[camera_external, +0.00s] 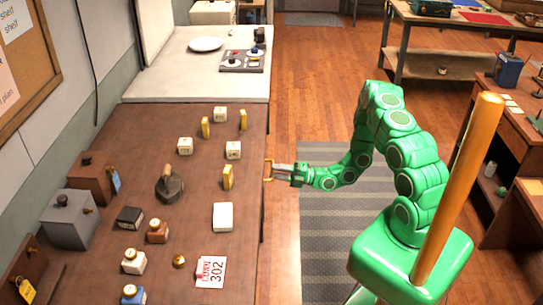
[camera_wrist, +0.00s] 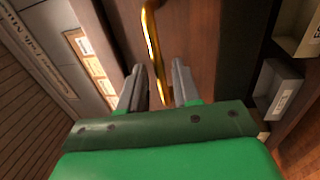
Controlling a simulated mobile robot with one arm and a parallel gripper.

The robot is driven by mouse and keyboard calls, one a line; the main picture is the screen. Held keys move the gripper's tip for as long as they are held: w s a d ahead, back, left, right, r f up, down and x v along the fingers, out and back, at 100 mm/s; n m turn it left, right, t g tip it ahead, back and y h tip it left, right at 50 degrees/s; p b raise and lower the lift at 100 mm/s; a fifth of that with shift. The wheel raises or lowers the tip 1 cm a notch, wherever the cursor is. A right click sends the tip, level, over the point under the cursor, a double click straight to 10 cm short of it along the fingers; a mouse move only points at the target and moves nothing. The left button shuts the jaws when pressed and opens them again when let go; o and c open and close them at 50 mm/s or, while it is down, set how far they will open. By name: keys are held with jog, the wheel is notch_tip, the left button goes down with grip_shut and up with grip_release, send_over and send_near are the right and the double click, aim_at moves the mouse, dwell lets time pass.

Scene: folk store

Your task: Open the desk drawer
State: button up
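The brown wooden desk (camera_external: 200,265) runs along the left of the external view. A brass handle (camera_external: 268,169) sticks out from its right edge. My gripper (camera_external: 277,171) is at this handle, reaching in from the right. In the wrist view the curved brass handle (camera_wrist: 151,42) stands in front of a brown wooden front (camera_wrist: 193,45). My gripper's two grey fingers (camera_wrist: 158,88) are apart, one on each side of the handle, with gaps visible. The drawer's outline is not clear, and I cannot tell whether it is pulled out at all.
A white counter (camera_external: 150,88) adjoins the desk's far end. A striped rug (camera_external: 330,240) lies on open floor beside the desk. Another desk (camera_external: 520,190) stands at right.

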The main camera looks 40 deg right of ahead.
jog(key=shift+x, duration=1.15)
grip_shut()
